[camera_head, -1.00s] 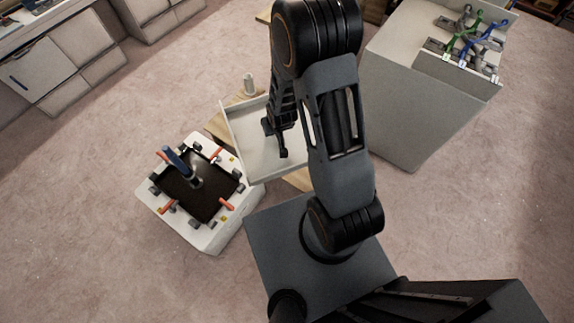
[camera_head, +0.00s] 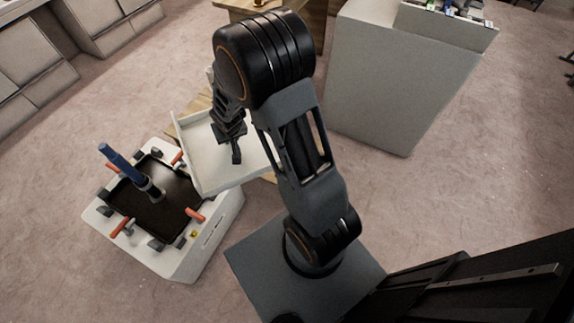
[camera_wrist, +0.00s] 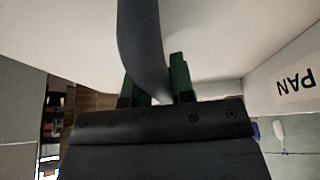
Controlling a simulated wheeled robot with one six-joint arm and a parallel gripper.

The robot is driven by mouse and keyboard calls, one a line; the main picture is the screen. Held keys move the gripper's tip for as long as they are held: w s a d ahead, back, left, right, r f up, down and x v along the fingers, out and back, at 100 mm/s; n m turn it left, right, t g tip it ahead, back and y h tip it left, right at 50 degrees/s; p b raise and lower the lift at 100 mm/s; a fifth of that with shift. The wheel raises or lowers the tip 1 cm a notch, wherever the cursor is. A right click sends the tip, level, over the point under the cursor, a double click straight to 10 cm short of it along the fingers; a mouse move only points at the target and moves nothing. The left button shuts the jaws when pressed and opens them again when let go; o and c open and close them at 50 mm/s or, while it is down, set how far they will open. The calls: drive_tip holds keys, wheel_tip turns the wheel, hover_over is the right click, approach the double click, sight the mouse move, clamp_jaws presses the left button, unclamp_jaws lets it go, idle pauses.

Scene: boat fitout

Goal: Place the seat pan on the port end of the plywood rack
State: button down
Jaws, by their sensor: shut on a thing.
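The seat pan is a shallow, off-white tray with raised edges (camera_head: 200,165), in the middle left of the head view. My gripper (camera_head: 233,140) is over it, and in the wrist view my gripper (camera_wrist: 153,78) is shut on a dark curved grip at the pan. The pan's pale wall carries a "PAN" label (camera_wrist: 295,87) at the right of the wrist view. Pale plywood (camera_head: 201,104) shows past the pan's upper left edge, perhaps the rack; the pan hides most of it. I cannot tell whether pan and plywood touch.
A white unit (camera_head: 222,222) with a black top, orange-handled clamps and an upright blue tool (camera_head: 120,158) stands close left of the pan. A large grey cabinet (camera_head: 400,80) stands at upper right. A wooden table (camera_head: 315,25) is at the back. Carpet is free at right.

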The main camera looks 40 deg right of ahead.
drive_tip(key=w+d+f+m+h+b, duration=0.1)
drive_tip(key=w+d+f+b, duration=0.1)
drive_tip(key=f+b, duration=0.65)
drive_tip(key=w+d+f+m+b, duration=0.2)
drive_tip(key=f+b, duration=0.6)
drive_tip(key=b, duration=0.2)
drive_tip(key=w+d+f+m+g+h+b, duration=0.1)
drive_tip(key=w+d+f+m, duration=0.1)
drive_tip(key=w+d+m, duration=0.35)
drive_tip(key=w+d+f+m+g+h+b, duration=0.1)
drive_tip(key=w+d+f+m+h, duration=0.15)
drive_tip(key=d, duration=0.65)
drive_tip(key=s+d+f+b, duration=0.3)
drive_tip(key=d+f, duration=0.2)
drive_tip(key=f, duration=0.1)
drive_tip(key=s+d+f+b, duration=0.3)
drive_tip(key=s+d+f, duration=0.1)
drive_tip(key=f, duration=0.3)
drive_tip(key=shift+s+d+y, duration=0.25)
drive_tip(key=shift+d+y, duration=0.1)
drive_tip(key=shift+d, duration=0.45)
drive_tip(key=shift+f, duration=0.15)
